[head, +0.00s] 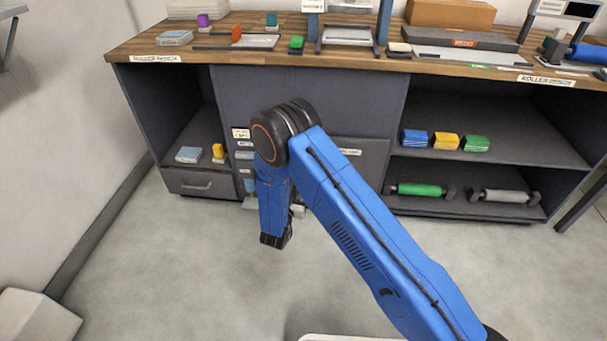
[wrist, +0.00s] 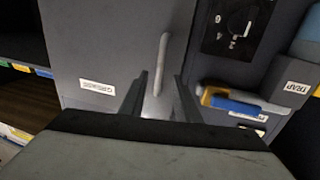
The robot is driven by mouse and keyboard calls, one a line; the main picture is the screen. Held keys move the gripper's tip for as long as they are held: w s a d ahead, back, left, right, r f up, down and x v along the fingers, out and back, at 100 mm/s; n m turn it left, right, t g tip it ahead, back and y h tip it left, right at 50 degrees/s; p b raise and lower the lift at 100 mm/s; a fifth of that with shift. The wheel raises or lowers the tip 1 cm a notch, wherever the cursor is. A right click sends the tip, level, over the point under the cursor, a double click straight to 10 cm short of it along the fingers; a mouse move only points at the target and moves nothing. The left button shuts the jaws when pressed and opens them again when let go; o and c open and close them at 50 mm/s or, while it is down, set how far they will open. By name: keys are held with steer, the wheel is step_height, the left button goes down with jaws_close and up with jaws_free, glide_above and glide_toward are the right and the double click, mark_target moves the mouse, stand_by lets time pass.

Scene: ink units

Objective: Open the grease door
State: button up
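In the wrist view, the grease door (wrist: 100,60) is a flat dark grey panel with a white label reading GREASE (wrist: 97,87). A pale upright bar handle (wrist: 161,62) stands on it, and the door looks shut. My gripper (wrist: 161,78) is open, with its two dark fingers apart and the handle's near end showing between them. I cannot tell whether the fingers touch the handle or how deep they reach. In the head view, my blue arm hides part of the cabinet front, and my fingers cannot be made out.
Right of the handle in the wrist view are a black dial plate (wrist: 238,25) and a blue-and-orange lever (wrist: 235,102). In the head view, open shelves hold coloured blocks (head: 445,141) and a green roller (head: 418,190). The bench top (head: 215,42) is cluttered.

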steer(key=x, duration=0.7)
steer(key=shift+w, duration=0.3)
steer(key=shift+d, duration=0.1)
jaws_close()
